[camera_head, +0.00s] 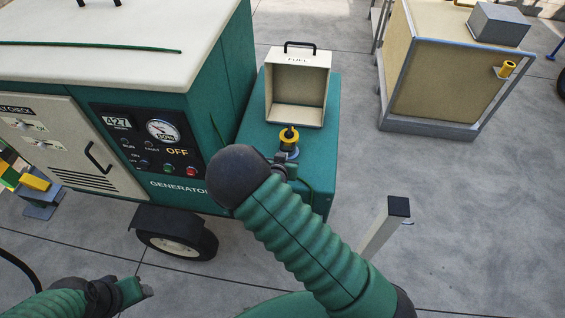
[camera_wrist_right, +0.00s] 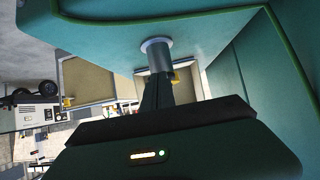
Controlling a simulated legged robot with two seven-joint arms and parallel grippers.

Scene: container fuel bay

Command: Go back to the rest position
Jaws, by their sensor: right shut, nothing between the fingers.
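My right arm reaches across the middle of the head view, and its dark rounded wrist hides much of the hand. The right gripper (camera_wrist_right: 157,92) is shut and empty in the right wrist view. Its fingertips point toward a short grey metal cylinder (camera_wrist_right: 156,52) on a green surface; I cannot tell if they touch. In the head view, the yellow and black fuel cap (camera_head: 289,139) is just beyond the wrist, in front of the raised white FUEL cover (camera_head: 298,85). My left gripper (camera_head: 136,291) is low at the left, away from everything; its fingers are too small to read.
The green generator (camera_head: 215,95) with its gauge panel (camera_head: 150,145) fills the upper left, above a black wheel (camera_head: 177,235). A beige framed crate (camera_head: 440,75) stands at upper right. A pale post (camera_head: 383,232) rises right of my arm.

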